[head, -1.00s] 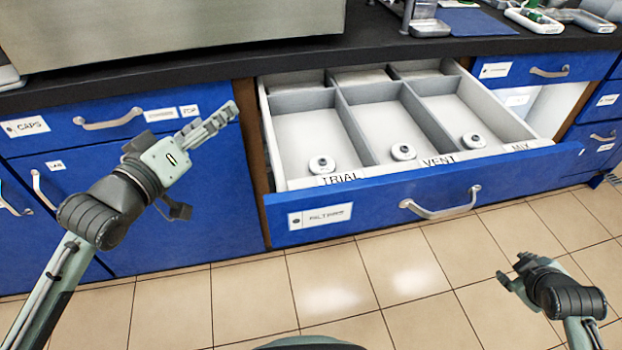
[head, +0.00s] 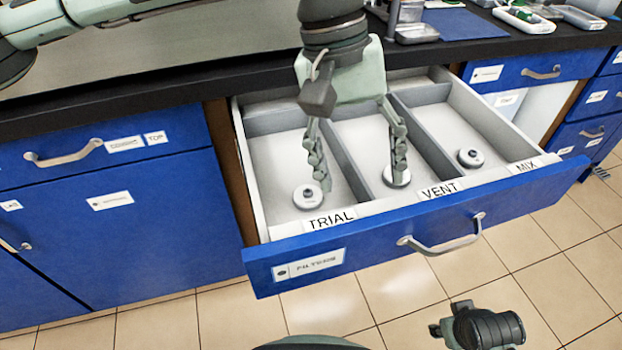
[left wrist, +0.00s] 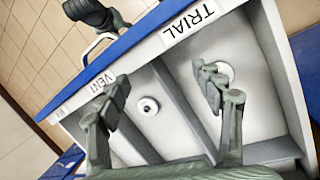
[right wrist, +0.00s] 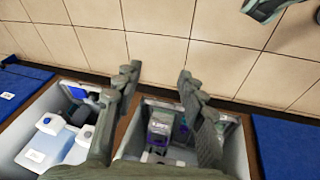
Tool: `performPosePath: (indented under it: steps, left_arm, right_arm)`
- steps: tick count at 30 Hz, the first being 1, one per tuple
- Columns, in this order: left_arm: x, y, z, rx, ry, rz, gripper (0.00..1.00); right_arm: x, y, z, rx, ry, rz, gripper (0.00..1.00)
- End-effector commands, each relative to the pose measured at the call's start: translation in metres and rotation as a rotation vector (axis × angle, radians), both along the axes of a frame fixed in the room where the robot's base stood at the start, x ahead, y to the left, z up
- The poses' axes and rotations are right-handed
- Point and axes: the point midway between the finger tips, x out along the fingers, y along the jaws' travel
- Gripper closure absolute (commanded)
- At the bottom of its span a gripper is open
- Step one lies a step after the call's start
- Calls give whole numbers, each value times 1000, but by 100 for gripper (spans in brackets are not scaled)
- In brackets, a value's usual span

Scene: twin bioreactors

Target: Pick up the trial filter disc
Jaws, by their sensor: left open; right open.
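The open drawer (head: 310,263) has compartments labelled TRIAL, VENT and MIX. The trial filter disc (head: 307,197), a small white round disc with a raised hub, lies near the front of the TRIAL compartment. My left gripper (head: 360,180) is open and empty, pointing down over the drawer. One finger is beside the trial disc in the picture, the other in front of the vent disc (head: 397,178). In the left wrist view, one finger partly covers the trial disc (left wrist: 226,73); the vent disc (left wrist: 148,106) shows between the fingers. My right gripper (head: 448,318) is open and empty, low before the drawer.
The mix disc (head: 470,158) lies in the right compartment. Grey dividers separate the compartments. The dark counter edge (head: 150,88) runs behind the drawer, close to my left arm. The right wrist view shows an open drawer (right wrist: 35,118) with bottles.

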Motion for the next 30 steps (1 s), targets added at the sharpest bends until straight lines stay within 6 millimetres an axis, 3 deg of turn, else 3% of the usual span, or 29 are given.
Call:
performPosePath:
  steps: [3, 7, 22, 30]
  left_arm:
    - [27, 37, -6, 155, -126, -99, 33]
    - [37, 54, -12, 226, -169, -145, 33]
    - [38, 52, -76, 228, -168, -147, 33]
    - [38, 52, -86, 226, -170, -146, 33]
  right_arm:
    - [-7, 6, -4, 16, 20, -17, 59]
    - [-9, 9, -6, 23, 28, -25, 59]
    - [-8, 10, -24, 34, 38, -24, 59]
    - [-8, 10, -27, 36, 38, -23, 59]
